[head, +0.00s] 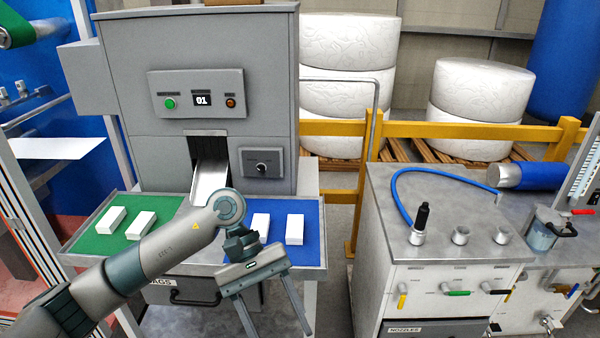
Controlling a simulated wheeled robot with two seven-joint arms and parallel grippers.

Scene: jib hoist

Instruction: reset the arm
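One arm, my left, comes in from the lower left of the head view. Its gripper (278,330) points down in front of the blue tray, with its two fingers spread apart and nothing visible between them. The fingertips are at or near the bottom edge of the picture. My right arm and gripper do not show.
A grey machine (200,60) with a chute (210,178) stands behind a green tray (100,243) and a blue tray (312,256), each holding white blocks. A metal cabinet (440,290) with a hose (440,174) stands right. Yellow rails (470,131) run behind.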

